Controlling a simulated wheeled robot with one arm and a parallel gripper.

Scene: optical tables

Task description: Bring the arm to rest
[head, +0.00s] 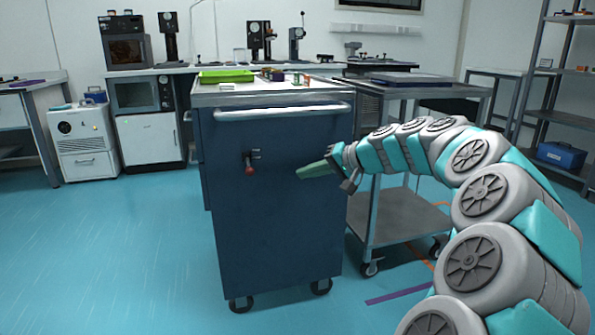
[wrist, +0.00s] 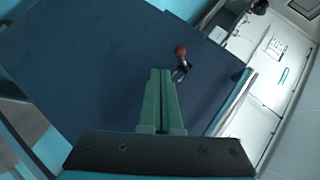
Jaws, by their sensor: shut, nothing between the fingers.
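My gripper (head: 315,171) is at the end of my teal and grey arm, which reaches in from the right in the head view. Its green fingers are shut together with nothing between them. They point left, in front of the dark blue side of a wheeled cabinet (head: 270,230). In the wrist view the closed fingers (wrist: 159,98) point toward the same blue panel (wrist: 100,70). A red-ended fitting (head: 250,166) on that panel is left of the fingertips in the head view. It also shows just beyond the fingertips in the wrist view (wrist: 181,54), apart from them.
The cabinet has a pale handle bar (head: 285,112) and a green tray (head: 226,76) on top. A grey wheeled cart (head: 400,215) stands right of it, behind my arm. A white unit (head: 85,145) stands far left. Blue floor (head: 110,250) is open at left.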

